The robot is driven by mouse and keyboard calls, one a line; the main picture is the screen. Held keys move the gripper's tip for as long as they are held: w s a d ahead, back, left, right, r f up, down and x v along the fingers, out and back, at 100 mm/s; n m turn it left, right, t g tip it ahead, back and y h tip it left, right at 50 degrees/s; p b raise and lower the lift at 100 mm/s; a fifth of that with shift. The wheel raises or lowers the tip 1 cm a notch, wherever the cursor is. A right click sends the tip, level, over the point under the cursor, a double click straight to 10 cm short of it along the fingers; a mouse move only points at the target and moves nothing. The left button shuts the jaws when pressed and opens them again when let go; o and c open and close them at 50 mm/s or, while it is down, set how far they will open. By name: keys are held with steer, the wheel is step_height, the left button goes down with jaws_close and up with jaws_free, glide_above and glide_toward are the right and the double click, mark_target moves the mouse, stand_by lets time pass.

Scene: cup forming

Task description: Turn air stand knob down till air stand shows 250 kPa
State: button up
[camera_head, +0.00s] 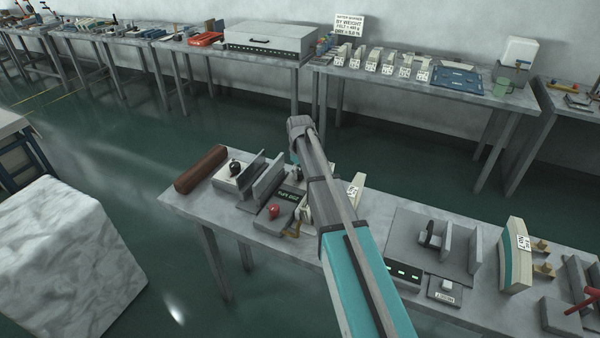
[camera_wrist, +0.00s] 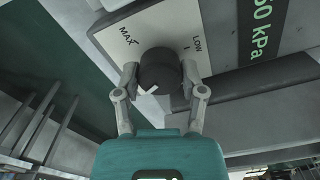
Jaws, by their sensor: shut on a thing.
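In the wrist view the air stand's black knob (camera_wrist: 160,68) sits on a pale plate (camera_wrist: 185,22) marked MAX on the left and LOW on the right. A white mark shows at the knob's lower left edge. My gripper (camera_wrist: 159,78) has one finger on each side of the knob and is shut on it. The air stand's dark display (camera_wrist: 262,32) reads "50 kPa" in green; any digit before it is cut off by the top edge.
In the head view the grey workbench (camera_head: 185,203) holds a brown roll (camera_head: 201,169), a small red knob (camera_head: 274,211) and a numbered curved block (camera_head: 515,255). A long bench with tools and a white-topped case (camera_head: 270,38) stands along the wall. Green floor lies between the benches.

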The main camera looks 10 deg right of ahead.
steer(key=shift+n, duration=0.6)
steer(key=o, duration=1.2)
steer(key=shift+c, duration=0.2)
steer(key=shift+m, duration=0.3)
